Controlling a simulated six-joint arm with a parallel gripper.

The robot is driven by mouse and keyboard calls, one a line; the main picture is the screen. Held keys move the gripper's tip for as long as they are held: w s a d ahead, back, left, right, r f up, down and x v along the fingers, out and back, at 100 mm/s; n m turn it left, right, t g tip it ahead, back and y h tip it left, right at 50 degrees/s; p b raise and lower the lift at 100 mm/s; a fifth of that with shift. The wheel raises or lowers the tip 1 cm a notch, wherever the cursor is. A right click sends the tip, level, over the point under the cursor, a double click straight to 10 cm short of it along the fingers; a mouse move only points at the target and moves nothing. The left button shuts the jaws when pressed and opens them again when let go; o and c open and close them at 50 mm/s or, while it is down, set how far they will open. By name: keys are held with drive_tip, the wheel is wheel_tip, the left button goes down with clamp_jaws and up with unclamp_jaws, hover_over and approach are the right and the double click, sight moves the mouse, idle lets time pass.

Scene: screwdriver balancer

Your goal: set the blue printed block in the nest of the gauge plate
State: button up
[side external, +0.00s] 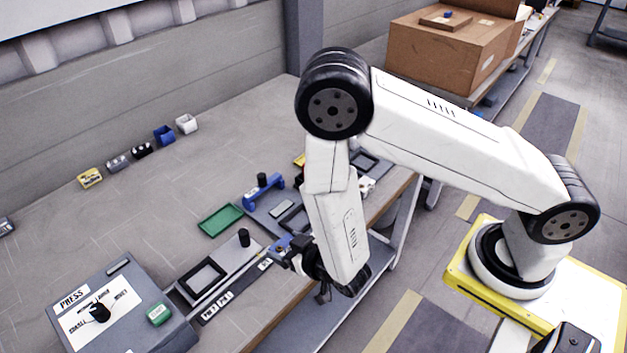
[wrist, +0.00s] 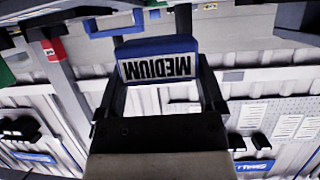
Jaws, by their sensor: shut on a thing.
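The blue printed block (wrist: 157,60) is between my gripper's (wrist: 160,88) two fingers in the wrist view. Its white label reads MEDIUM, upside down. In the side view my gripper (side external: 287,251) is low near the bench's front edge, and only a small blue part of the block (side external: 283,243) shows. A light grey plate (side external: 232,264) with a raised black square frame (side external: 203,278) and a black knob (side external: 244,238) lies just left of my gripper; it looks like the gauge plate with its nest. The frame looks empty. I cannot tell whether the block touches anything.
A grey box marked PRESS (side external: 115,300) stands at the left front with a green button. A green tray (side external: 221,220) and a blue-handled fixture (side external: 263,190) lie behind the plate. Several small blocks line the back, including a yellow one (side external: 90,178). The middle left bench is clear.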

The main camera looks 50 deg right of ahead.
drive_tip(key=shift+f, duration=0.3)
drive_tip(key=shift+f, duration=0.15)
drive_tip(key=shift+f, duration=1.75)
drive_tip(key=shift+f, duration=0.2)
drive_tip(key=o, duration=1)
drive_tip(key=shift+s, duration=0.1)
drive_tip(key=v, duration=0.7)
drive_tip(key=shift+s+r, duration=0.2)
drive_tip(key=shift+s, duration=0.05)
